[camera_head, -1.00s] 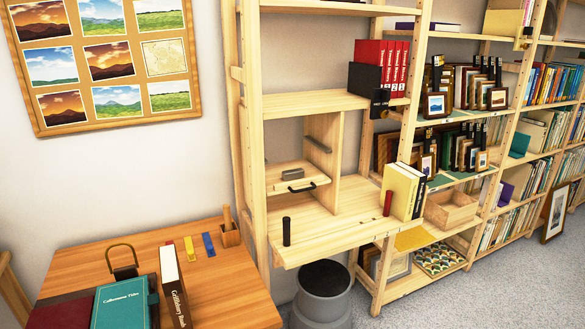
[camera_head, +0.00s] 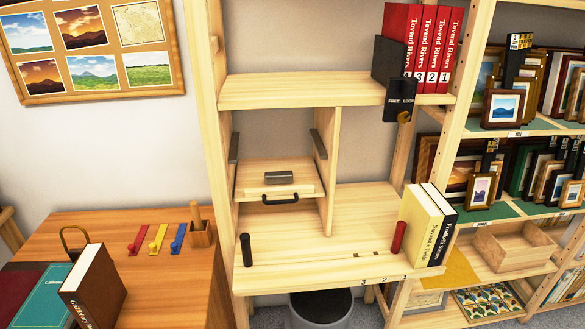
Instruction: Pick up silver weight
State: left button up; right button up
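A small grey, silver-looking block (camera_head: 279,177), which looks like the silver weight, lies on a wooden drawer or tray (camera_head: 250,178) with a black handle (camera_head: 281,199). The tray sits in the left compartment of the wooden shelf unit. Neither of my grippers shows in the head view, so nothing is seen touching the block.
A black cylinder (camera_head: 246,250) and a dark red cylinder (camera_head: 398,238) stand on the lower shelf board (camera_head: 300,276). Cream and black books (camera_head: 424,228) stand at its right end. A wooden desk (camera_head: 190,270) with books is at the left. Red binders (camera_head: 430,45) stand above.

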aim_at(275, 177)
jog(key=i+l+u, duration=0.1)
jog(key=l, duration=0.25)
jog(key=i+l+u, duration=0.1)
jog(key=l, duration=0.25)
jog(key=i+l, duration=0.15)
jog(key=l, duration=0.25)
jog(key=i+l+u, duration=0.15)
jog(key=l, duration=0.2)
jog(key=k, duration=0.05)
